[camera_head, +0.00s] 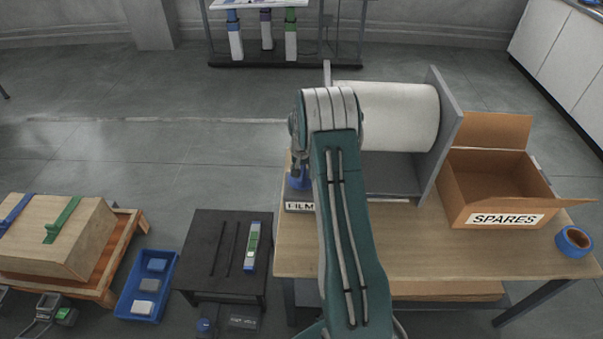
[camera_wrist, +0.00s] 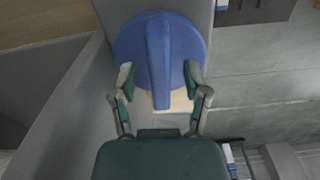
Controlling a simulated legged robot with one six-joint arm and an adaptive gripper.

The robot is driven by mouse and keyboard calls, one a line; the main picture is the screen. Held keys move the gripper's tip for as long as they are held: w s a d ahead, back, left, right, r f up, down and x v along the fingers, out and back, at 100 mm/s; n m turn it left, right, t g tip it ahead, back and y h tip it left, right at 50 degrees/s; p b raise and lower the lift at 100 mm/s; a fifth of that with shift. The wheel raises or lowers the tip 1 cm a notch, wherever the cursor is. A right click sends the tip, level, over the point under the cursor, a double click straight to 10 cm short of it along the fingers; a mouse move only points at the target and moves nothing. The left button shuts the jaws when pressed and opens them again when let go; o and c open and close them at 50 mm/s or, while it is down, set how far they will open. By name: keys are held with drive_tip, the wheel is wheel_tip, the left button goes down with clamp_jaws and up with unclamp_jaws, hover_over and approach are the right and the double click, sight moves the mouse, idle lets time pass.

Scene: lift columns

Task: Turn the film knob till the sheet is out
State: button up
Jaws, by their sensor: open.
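The film knob (camera_wrist: 160,50) is a round blue disc with a raised bar across it, on the grey side plate in the wrist view. In the head view the blue knob (camera_head: 299,184) shows partly, left of my arm and above the FILM label (camera_head: 299,206). My gripper (camera_wrist: 161,80) is open, with one finger on each side of the lower part of the bar. I cannot tell whether either finger touches it. The white film roll (camera_head: 398,116) lies between grey side plates, its left end hidden by my arm. I cannot make out a loose sheet.
The roll's stand is on a wooden table (camera_head: 440,248). An open cardboard SPARES box (camera_head: 478,192) and blue tape (camera_head: 574,241) stand to its right. A black stand (camera_head: 201,248), blue tray (camera_head: 134,305) and wooden case (camera_head: 50,240) are to the left.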

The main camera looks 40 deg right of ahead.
drive_tip(key=shift+f, duration=0.2)
clamp_jaws()
